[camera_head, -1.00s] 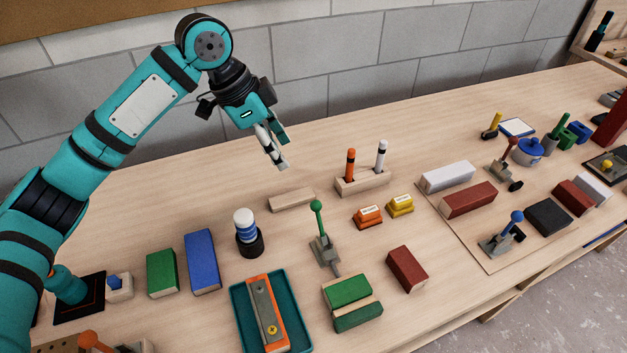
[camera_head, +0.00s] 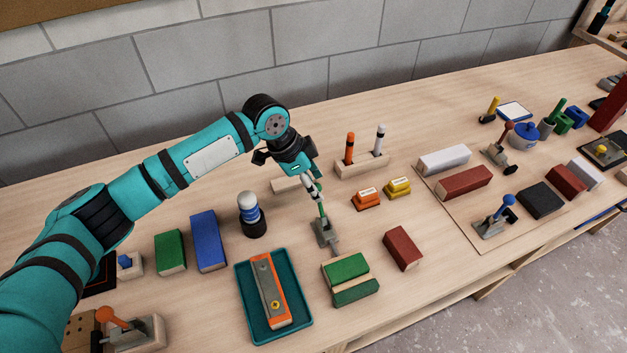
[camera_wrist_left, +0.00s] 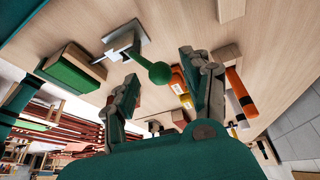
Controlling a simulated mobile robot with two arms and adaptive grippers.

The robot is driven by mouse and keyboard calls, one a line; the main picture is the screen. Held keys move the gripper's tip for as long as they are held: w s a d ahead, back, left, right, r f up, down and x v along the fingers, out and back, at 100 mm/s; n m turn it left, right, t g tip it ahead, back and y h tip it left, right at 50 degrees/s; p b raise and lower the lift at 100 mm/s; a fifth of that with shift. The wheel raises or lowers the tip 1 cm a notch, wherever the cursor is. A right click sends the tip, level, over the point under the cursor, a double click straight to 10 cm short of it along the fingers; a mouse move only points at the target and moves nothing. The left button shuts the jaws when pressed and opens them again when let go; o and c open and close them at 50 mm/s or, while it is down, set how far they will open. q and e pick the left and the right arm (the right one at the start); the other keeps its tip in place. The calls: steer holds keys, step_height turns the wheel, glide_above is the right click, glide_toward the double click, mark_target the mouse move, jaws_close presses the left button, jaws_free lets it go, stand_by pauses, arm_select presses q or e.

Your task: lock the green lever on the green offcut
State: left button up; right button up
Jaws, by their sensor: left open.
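The green lever (camera_head: 322,212) stands upright on its grey toggle clamp (camera_head: 325,233) in the head view. Its green ball knob (camera_wrist_left: 154,72) shows in the left wrist view, between and just beyond the fingers. The green offcut (camera_head: 346,268) lies in front of the clamp, on a pale wood piece with another green block at its front; it also shows in the left wrist view (camera_wrist_left: 72,76). My left gripper (camera_head: 318,199) is open at the top of the lever and hides the knob in the head view. I cannot tell whether a finger touches it. My right gripper is not in view.
Orange (camera_head: 367,199) and yellow (camera_head: 397,188) labelled blocks lie right of the lever. A marker holder (camera_head: 362,167) stands behind. A dark red block (camera_head: 403,248) lies to the right.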

arm_select(q)
steer(key=shift+d+f, duration=0.1)
steer(key=shift+f, duration=0.2)
jaws_close()
